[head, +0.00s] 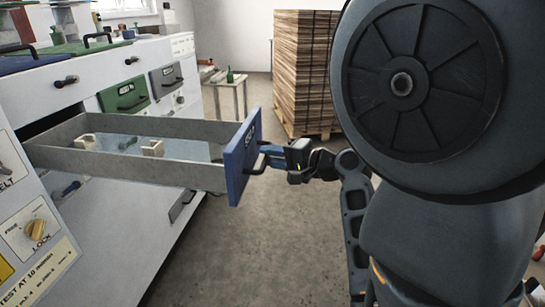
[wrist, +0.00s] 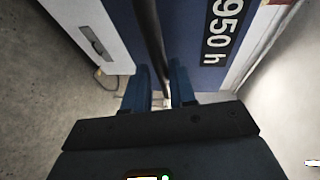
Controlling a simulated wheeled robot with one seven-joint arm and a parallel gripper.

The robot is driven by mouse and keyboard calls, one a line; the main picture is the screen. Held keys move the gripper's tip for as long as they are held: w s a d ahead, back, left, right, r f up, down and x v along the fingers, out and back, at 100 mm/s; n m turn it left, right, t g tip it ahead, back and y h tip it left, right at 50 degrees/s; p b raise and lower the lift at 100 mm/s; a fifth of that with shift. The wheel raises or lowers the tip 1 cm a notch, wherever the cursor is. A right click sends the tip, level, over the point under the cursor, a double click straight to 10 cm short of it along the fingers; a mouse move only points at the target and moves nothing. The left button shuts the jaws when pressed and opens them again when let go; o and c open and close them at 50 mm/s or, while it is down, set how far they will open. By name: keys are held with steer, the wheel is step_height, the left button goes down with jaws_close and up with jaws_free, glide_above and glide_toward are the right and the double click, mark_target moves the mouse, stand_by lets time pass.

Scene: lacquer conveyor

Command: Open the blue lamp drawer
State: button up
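The blue lamp drawer (head: 236,172) is pulled far out of the white cabinet on the left of the head view. Its grey box is exposed, and a few small pale pieces (head: 152,148) lie inside. Its blue front with a "950 h" label also shows in the wrist view (wrist: 190,35). My gripper (head: 270,155) is at the front of the drawer, at its dark bar handle (head: 257,166). In the wrist view the handle (wrist: 150,35) runs between my two blue fingers (wrist: 160,88), which appear closed against both its sides.
A green drawer (head: 124,95) and a grey drawer (head: 166,78) are shut in the cabinet beyond. A yellow lock knob (head: 37,230) is at the lower left. A stack of boards (head: 303,70) stands behind. The floor below the drawer is clear.

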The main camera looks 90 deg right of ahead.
steer(key=b+v, duration=0.1)
steer(key=v, duration=0.6)
steer(key=shift+s+a, duration=0.3)
steer(key=w+a+f+n+g+y, duration=0.2)
steer(key=w+a+f+n+y, duration=0.1)
steer(key=w+a+f+n, duration=0.85)
steer(key=s+a+r+n+t+y, duration=0.1)
steer(key=a+n, duration=0.5)
steer(key=a, duration=0.6)
steer(key=a+r+n+t+y, duration=0.2)
steer(key=a+r+n+y, duration=0.2)
steer(key=a, duration=0.9)
steer(key=n+y, duration=0.1)
steer(key=n, duration=0.2)
steer(key=shift+s+t, duration=0.35)
steer(key=shift+t, duration=0.05)
